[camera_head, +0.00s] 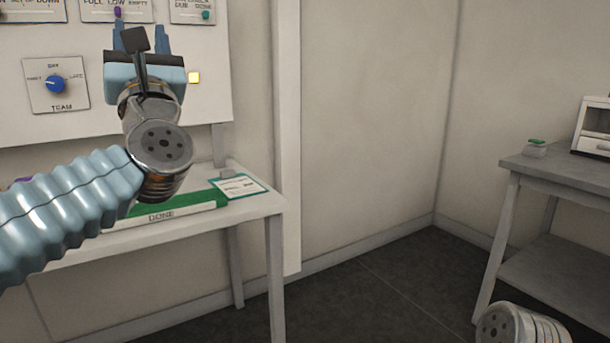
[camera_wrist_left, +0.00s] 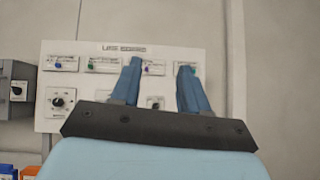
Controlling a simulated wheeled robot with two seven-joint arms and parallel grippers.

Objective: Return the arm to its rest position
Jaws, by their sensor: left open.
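My left arm comes in from the left in the head view, a light blue ribbed sleeve leading to a metal wrist. My left gripper (camera_head: 141,38) is raised in front of the white wall panel, its two blue fingers pointing up and apart. It is open with nothing between the fingers. In the left wrist view the gripper (camera_wrist_left: 159,85) also shows spread fingers, with the panel (camera_wrist_left: 84,83) behind them. I cannot tell whether the fingertips touch the panel. A metal piece of my right arm shows at the lower right of the head view; my right gripper is not visible.
A grey table (camera_head: 556,172) stands at right. The floor between is clear.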

